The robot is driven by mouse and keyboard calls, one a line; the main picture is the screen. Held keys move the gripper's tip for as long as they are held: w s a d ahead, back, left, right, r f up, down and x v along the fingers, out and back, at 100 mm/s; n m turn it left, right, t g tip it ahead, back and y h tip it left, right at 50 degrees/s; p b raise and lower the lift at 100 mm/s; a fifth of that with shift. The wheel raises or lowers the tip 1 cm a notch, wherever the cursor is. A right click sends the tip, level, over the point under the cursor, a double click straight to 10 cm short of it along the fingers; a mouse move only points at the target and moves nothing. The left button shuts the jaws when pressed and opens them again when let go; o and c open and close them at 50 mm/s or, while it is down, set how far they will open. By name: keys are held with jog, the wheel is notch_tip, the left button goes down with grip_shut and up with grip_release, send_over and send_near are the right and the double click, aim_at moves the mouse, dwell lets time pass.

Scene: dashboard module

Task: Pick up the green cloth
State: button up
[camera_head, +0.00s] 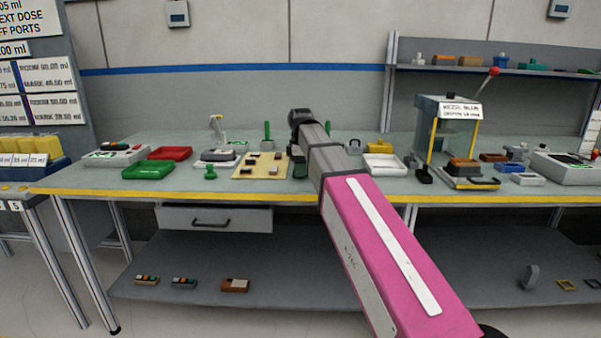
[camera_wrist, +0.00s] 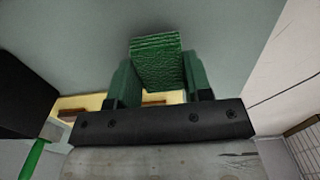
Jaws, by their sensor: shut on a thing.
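The green cloth (camera_wrist: 157,58) shows in the wrist view as a thick, rough-textured green block. It sits between the two green fingers of my gripper (camera_wrist: 157,75), which are shut on it. Its far end sticks out past the fingertips over a plain grey surface. In the head view my arm reaches over the workbench, and the cloth cannot be made out clearly there.
The grey workbench (camera_head: 110,185) has a yellow front edge. A red tray (camera_head: 170,153), a green tray (camera_head: 147,170) and a beige board (camera_head: 262,172) with small parts lie left of my arm. A glass-sided machine (camera_head: 447,130) stands to the right.

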notch_tip(320, 180, up, 3)
jog(key=shift+f, duration=0.1)
jog(key=s+a+r, duration=0.4)
jog(key=a+r, duration=0.3)
jog(key=a, duration=0.4)
jog(key=shift+s, duration=0.1)
